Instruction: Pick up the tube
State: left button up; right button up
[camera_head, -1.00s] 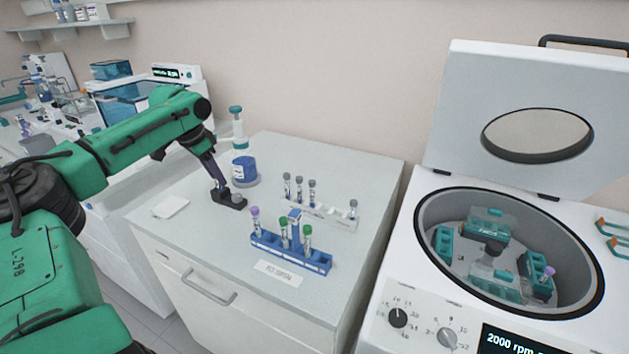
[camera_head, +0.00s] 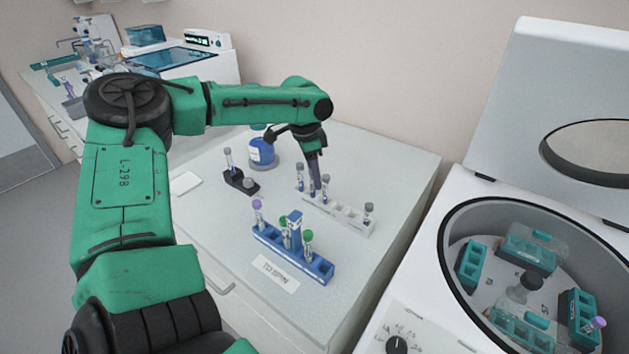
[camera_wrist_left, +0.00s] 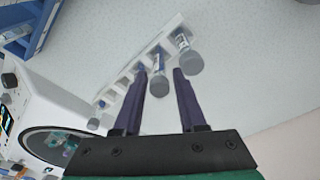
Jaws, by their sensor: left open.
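My left gripper (camera_head: 316,190) is at the white rack (camera_head: 350,219), fingers pointing down among its grey-capped tubes. In the left wrist view the fingers (camera_wrist_left: 160,80) are open, with one grey-capped tube (camera_wrist_left: 160,88) between their tips. I cannot tell if they touch it. A second grey-capped tube (camera_wrist_left: 189,62) stands beside the right finger; in the head view a tube (camera_head: 299,175) stands at the rack's left end. Another tube (camera_head: 368,210) stands near its right end. A further grey-capped tube (camera_head: 228,160) is upright in a small black holder (camera_head: 240,184). My right gripper is out of view.
A blue rack (camera_head: 315,268) with purple- and green-capped tubes stands in front, with a label card (camera_head: 275,273). A blue-filled bottle (camera_head: 262,153) is behind. The open centrifuge (camera_head: 455,235) is at right. Bench surface between the racks is clear.

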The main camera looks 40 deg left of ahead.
pick_arm(q)
jog(key=shift+f, duration=0.7)
jog(key=shift+s+f, duration=0.1)
jog(key=shift+f, duration=0.15)
grip_shut()
pick_arm(e)
jog(key=shift+s+r, duration=0.15)
jog(key=shift+r, duration=0.1)
pick_arm(q)
jog(key=shift+r, duration=0.45)
notch_tip(320, 180, up, 19)
pick_arm(e)
jog(key=shift+f, duration=0.1)
